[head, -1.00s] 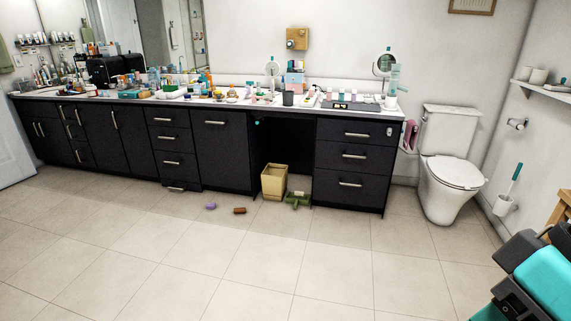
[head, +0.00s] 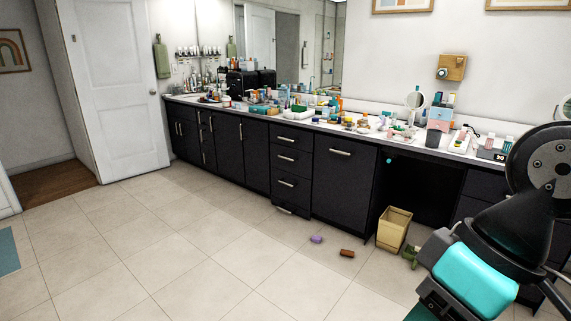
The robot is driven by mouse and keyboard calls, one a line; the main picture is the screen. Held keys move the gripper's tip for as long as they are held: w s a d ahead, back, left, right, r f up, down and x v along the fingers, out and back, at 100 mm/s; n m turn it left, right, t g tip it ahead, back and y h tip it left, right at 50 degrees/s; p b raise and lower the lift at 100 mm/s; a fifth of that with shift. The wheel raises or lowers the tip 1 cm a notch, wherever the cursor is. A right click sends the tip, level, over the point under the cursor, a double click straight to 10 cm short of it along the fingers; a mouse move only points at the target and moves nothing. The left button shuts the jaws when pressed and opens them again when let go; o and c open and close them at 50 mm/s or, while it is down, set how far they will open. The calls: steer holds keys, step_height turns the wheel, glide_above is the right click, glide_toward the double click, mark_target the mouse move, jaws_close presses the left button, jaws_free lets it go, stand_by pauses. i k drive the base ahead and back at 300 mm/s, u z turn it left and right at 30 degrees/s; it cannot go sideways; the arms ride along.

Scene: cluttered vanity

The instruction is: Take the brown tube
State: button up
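A small brown object (head: 347,253) lies on its side on the tiled floor, in front of the dark vanity, and looks like the brown tube. It is too small in view to make out its cap or details. My arm fills the right side of the head view, black and teal, but my gripper is not visible.
A purple item (head: 316,239) lies left of the brown object. A tan bin (head: 394,229) and a green item (head: 411,255) stand to its right. The vanity counter (head: 262,117) is crowded with bottles. The floor in front is clear.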

mark_target(347, 252)
steer(key=u, duration=0.5)
steer(key=i, duration=3.75)
steer(key=z, duration=0.95)
steer(key=i, duration=1)
steer(key=z, duration=0.4)
